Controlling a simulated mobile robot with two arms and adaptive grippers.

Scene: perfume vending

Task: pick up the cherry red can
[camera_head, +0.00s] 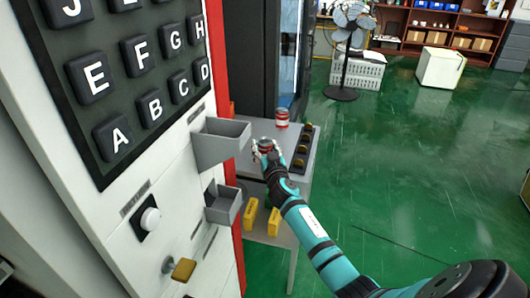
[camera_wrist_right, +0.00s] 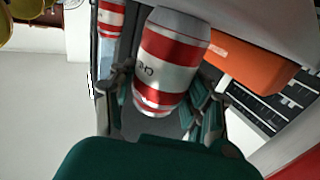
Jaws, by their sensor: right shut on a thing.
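A red-and-white striped can (camera_head: 265,145) is at my right gripper (camera_head: 267,153) over the small grey table. In the right wrist view the same can (camera_wrist_right: 172,58) fills the space between the two fingers of my right gripper (camera_wrist_right: 163,98), which is shut on it. The can looks tilted in that view; I cannot tell whether its base touches the table. A second red-and-white can (camera_head: 282,118) stands farther back on the table, apart from the gripper. It also shows at the top left of the right wrist view (camera_wrist_right: 110,18). My left gripper is not in view.
A white vending panel with lettered buttons (camera_head: 140,55) and grey open bins (camera_head: 223,142) stands at the left.

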